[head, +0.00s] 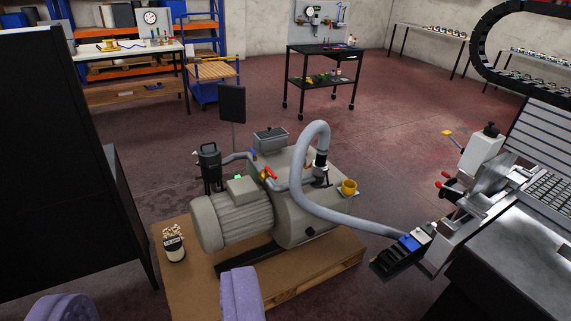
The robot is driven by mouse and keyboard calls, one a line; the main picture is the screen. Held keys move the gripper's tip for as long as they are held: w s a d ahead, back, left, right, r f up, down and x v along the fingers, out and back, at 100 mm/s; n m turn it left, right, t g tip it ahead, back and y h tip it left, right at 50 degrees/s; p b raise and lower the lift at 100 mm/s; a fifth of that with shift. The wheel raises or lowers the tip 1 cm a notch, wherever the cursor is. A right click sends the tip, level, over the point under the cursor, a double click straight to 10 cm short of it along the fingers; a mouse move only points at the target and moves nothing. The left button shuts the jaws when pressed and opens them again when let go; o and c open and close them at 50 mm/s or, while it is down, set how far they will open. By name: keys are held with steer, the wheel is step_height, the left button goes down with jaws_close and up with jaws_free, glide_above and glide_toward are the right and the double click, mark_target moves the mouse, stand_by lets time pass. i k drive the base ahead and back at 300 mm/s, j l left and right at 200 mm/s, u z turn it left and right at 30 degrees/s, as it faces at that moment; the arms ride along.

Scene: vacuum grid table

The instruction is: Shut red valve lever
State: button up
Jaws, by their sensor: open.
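A small red lever (270,173) sits on a pipe fitting on top of the grey vacuum pump (300,215), near the middle of the view. It is too small to tell whether it is open or shut. Two red-tipped handles (443,180) also show on the machine at the right. My gripper (152,293) shows at the bottom edge as two purple fingers, wide apart and empty. It is in the foreground, below and left of the lever in the picture, and apart from it.
The pump stands on a wooden pallet (190,285). A grey hose (345,222) arches from it to the machine at the right. A tall black panel (60,170) blocks the left. A black cart (325,52) stands behind, with open red floor before it.

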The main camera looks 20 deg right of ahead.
mark_target(269, 170)
steer(key=i+j+z, duration=0.5)
steer(key=i, duration=0.2)
steer(key=i+l, duration=0.2)
steer(key=i, duration=0.25)
steer(key=i+l+u, duration=0.1)
steer(key=i, duration=0.4)
steer(key=i+l, duration=0.3)
steer(key=i, duration=0.15)
steer(key=i+l+u, duration=0.1)
steer(key=i, duration=0.35)
steer(key=i+l, duration=0.35)
steer(key=i+u, duration=0.05)
steer(key=i, duration=0.05)
